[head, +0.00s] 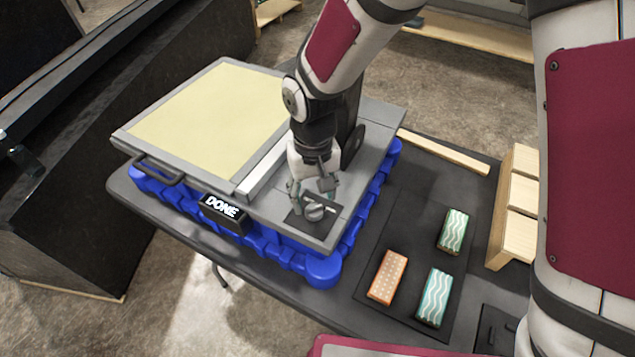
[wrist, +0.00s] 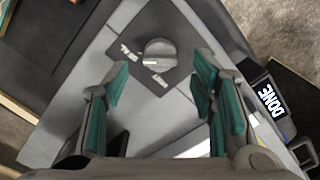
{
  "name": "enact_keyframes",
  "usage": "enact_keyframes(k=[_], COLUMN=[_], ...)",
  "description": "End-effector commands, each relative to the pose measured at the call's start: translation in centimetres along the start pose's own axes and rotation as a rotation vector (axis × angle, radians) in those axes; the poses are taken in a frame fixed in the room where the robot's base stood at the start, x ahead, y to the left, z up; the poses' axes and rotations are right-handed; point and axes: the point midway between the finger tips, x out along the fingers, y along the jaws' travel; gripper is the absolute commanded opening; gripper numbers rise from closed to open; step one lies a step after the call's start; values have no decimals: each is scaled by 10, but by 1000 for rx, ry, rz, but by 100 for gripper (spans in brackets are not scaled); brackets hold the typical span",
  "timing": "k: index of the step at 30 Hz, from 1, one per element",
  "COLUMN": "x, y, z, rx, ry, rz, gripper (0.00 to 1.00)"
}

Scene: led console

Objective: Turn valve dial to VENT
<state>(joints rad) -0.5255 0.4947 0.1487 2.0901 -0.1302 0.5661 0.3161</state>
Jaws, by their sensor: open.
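The valve dial (head: 315,212) is a round grey knob on a dark square plate at the front corner of the grey console top (head: 350,185). In the wrist view the dial (wrist: 160,53) lies just beyond my fingertips, roughly centred between them. A small pale mark shows at its lower edge. My gripper (head: 312,190) is open, with teal finger pads, and points down at the dial. It also shows in the wrist view (wrist: 161,78), holding nothing.
A lit DONE sign (head: 224,208) hangs on the console's front, left of the dial. The console has a pale yellow panel (head: 215,120) and a blue base (head: 322,268). Orange (head: 388,276) and teal patterned blocks (head: 435,297) lie on the dark table at right, near wooden boxes (head: 517,205).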

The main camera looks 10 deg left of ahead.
Motion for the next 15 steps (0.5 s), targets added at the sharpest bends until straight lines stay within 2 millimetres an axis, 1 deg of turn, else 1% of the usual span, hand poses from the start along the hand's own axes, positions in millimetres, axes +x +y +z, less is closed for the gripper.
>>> enact_keyframes(k=[1, 6, 9, 15], x=[9, 26, 31, 33], y=[0, 0, 0, 0], z=[2, 0, 0, 0], rx=[0, 1, 0, 0], ry=[-4, -1, 0, 1], rz=[0, 0, 0, 0], gripper=[52, 52, 52, 52])
